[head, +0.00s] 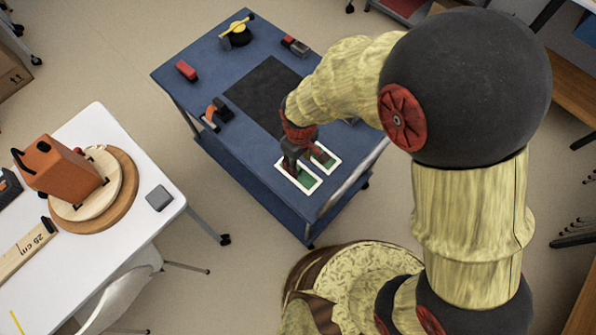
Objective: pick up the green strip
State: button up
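Two white-outlined frames with green inside lie near the front right edge of the blue cart top. Green (306,180) shows in the nearer frame, and another green patch (327,161) shows in the farther one. I cannot tell which is the green strip. My gripper (292,168), dark with a red wrist, points down over the left end of these frames and hides part of them. I cannot tell whether it touches anything or holds something; its fingers are too small to read.
The blue cart (228,177) carries a black mat (262,92), a red block (186,70), a yellow-and-black tool (237,32) and small red-and-black items (216,112). A white table (120,220) at left holds an orange box (62,170) on a round wooden board. Floor lies open between them.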

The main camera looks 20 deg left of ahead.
jog(key=f+b, duration=0.1)
jog(key=f, duration=0.1)
jog(key=f+b, duration=0.1)
jog(key=f, duration=0.2)
jog(key=shift+w+a, duration=0.1)
jog(key=shift+a, duration=0.1)
jog(key=shift+c, duration=0.2)
jog(key=c, duration=0.7)
jog(key=shift+c, duration=0.2)
